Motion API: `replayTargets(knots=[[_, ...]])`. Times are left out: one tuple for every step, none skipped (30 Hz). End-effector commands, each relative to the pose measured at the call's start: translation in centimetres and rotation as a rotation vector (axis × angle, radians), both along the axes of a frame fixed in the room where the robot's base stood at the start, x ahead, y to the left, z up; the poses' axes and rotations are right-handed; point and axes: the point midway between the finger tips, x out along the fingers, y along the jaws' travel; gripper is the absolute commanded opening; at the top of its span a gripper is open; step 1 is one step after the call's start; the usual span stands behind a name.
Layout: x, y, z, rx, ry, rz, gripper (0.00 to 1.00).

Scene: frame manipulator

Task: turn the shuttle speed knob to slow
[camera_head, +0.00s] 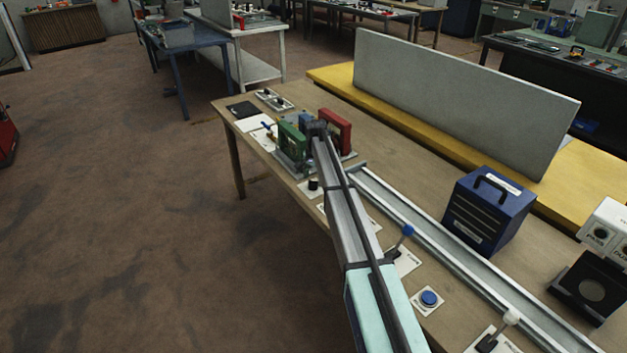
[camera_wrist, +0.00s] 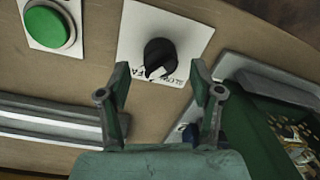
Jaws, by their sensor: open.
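The shuttle speed knob is a black round knob (camera_wrist: 160,55) on a white plate (camera_wrist: 194,34) in the wrist view. Partly covered lettering below the knob shows "FA" and what looks like "SLOW". A pale mark shows at the knob's lower edge, but I cannot tell exactly where it points. My gripper (camera_wrist: 161,70) is open and empty, its two fingertips spread to the left and right of the knob's lower edge. I see no contact. In the head view the small black knob (camera_head: 313,185) stands left of my arm, and my gripper's fingers are hidden there.
A green button (camera_wrist: 48,27) lies left of the knob, with a grey rail (camera_wrist: 40,115) below it. A green housing (camera_wrist: 262,120) with a grey rim stands close on the right. A blue button (camera_head: 428,298) and blue box (camera_head: 490,210) are farther along the table.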

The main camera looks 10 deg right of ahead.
Motion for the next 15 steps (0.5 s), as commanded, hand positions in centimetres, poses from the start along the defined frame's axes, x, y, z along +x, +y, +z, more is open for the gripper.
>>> replayTargets(knots=[[0.0,0.0,-0.5,0.0,0.001,0.0,0.65],[0.1,0.0,-0.8,0.001,0.001,0.0,0.65],[0.1,0.1,-1.3,0.0,0.0,0.0,0.65],[0.1,0.1,-1.5,0.0,0.0,0.0,0.65],[0.1,0.1,-1.7,0.0,0.0,0.0,0.65],[0.1,0.1,-1.9,0.0,0.0,0.0,0.65],[0.1,0.1,-2.0,0.0,0.0,0.0,0.65],[0.1,0.1,-2.1,0.0,0.0,0.0,0.65],[0.1,0.1,-2.2,0.0,0.0,0.0,0.65],[0.1,0.1,-2.3,0.0,0.0,0.0,0.65],[0.1,0.1,-2.3,0.0,0.0,0.0,0.65],[0.1,0.1,-2.3,0.001,-0.001,0.0,0.65],[0.1,0.1,-2.3,0.0,-0.001,0.0,0.65],[0.1,0.1,-2.3,0.0,-0.001,0.0,0.65],[0.1,0.1,-2.3,0.001,-0.001,0.0,0.65]])
